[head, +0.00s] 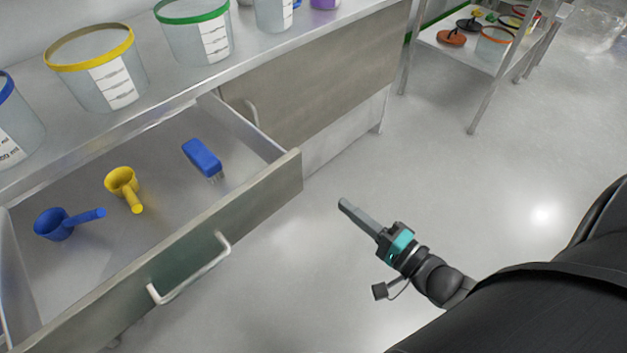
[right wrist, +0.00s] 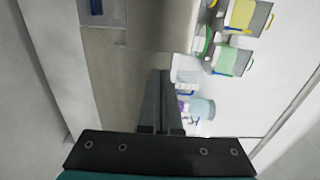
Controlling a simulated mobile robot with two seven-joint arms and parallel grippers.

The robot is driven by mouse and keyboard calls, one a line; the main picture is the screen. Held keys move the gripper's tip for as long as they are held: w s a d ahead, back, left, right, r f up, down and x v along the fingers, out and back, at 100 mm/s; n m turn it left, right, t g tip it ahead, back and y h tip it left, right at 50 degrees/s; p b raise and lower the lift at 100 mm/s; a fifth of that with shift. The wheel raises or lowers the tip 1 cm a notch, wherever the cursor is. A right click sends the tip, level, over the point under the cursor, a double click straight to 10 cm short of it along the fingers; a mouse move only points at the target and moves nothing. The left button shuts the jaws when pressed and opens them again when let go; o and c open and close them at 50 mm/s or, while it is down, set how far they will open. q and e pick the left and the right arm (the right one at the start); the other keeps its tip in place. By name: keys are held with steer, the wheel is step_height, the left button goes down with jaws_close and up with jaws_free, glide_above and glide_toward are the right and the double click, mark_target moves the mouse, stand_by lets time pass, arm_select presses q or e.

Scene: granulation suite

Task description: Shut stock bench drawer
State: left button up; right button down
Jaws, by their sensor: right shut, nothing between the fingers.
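The stock bench drawer (head: 255,208) stands pulled well out of the bench at the left of the head view. Its pale bar handle (head: 190,272) is on the front face. Inside lie a blue scoop (head: 54,224), a yellow scoop (head: 121,181) and a blue brush (head: 202,157). My right gripper (head: 344,206) is shut and empty, to the right of the drawer front and apart from it. Its closed fingers also show in the right wrist view (right wrist: 160,98), with the bench beyond them. My left gripper is not in view.
The bench top (head: 150,125) carries a yellow-rimmed tub (head: 82,72), a green-rimmed tub (head: 184,38) and others. A closed front (head: 318,88) with its own handle is right of the open drawer. A metal rack (head: 476,50) stands behind. Floor around my right gripper is clear.

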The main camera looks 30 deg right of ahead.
steer(key=b, duration=0.3)
glide_toward(302, 172)
steer(key=x, duration=0.4)
steer(key=shift+w+a, duration=0.1)
steer(key=shift+w, duration=0.15)
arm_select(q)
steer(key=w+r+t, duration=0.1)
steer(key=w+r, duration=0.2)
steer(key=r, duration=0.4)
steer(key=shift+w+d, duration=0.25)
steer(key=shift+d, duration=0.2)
arm_select(e)
steer(key=shift+x, duration=1.15)
